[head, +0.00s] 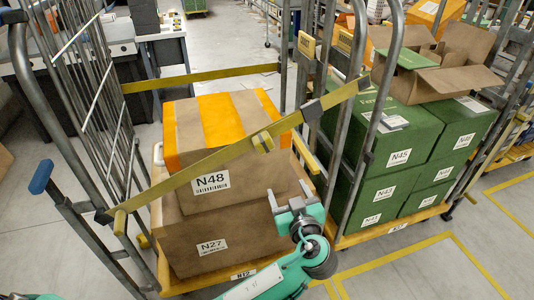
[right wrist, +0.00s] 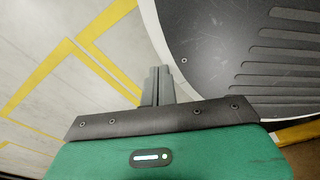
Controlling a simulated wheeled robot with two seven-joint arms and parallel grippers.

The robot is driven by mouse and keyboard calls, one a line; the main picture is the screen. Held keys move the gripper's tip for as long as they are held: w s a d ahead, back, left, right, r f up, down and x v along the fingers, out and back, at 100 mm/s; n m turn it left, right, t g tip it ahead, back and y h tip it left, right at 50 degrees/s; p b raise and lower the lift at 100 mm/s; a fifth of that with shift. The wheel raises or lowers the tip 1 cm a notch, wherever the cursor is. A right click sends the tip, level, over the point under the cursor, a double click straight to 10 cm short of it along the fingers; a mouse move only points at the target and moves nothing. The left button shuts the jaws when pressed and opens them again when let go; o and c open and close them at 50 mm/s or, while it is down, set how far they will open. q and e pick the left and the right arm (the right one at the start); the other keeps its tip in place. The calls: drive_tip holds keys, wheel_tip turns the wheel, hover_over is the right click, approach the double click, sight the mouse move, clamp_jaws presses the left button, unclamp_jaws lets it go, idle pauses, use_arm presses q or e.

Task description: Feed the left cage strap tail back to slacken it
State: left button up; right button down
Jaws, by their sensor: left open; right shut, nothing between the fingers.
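The left cage (head: 95,75) is a grey wire roll cage holding two brown cartons, N48 (head: 240,187) and N27 (head: 240,240). A yellow strap (head: 200,174) runs slanting across its front, past a dark buckle (head: 312,110) at its upper right. My right gripper (right wrist: 157,85) is shut and empty above the floor.
A second yellow strap (head: 200,78) crosses the cage's back. The right cage (head: 385,55) stands close by with stacked green boxes (head: 400,150) and an open brown carton (head: 450,75). Floor with yellow lines (head: 400,252) is free at front right. A dark ribbed surface (right wrist: 225,50) is near my right gripper.

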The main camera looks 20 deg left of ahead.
sight(266, 148)
use_arm(q)
wheel_tip(266, 148, up, 7)
drive_tip(key=s+a+n+y, duration=0.1)
drive_tip(key=s+n+y, duration=0.1)
drive_tip(key=s+n, duration=0.15)
drive_tip(key=p+x, duration=0.1)
drive_tip(key=x, duration=0.3)
drive_tip(key=p+x, duration=0.1)
drive_tip(key=x, duration=0.4)
drive_tip(key=p+x, duration=0.1)
drive_tip(key=x, duration=0.4)
drive_tip(key=shift+w+d+f+p, duration=0.25)
drive_tip(key=shift+d+p, duration=0.05)
drive_tip(key=shift+p, duration=0.05)
use_arm(e)
drive_tip(key=s, duration=0.3)
drive_tip(key=s+r, duration=0.1)
drive_tip(key=shift+s+d+r, duration=0.1)
drive_tip(key=shift+s+d, duration=0.15)
drive_tip(key=shift+s, duration=0.05)
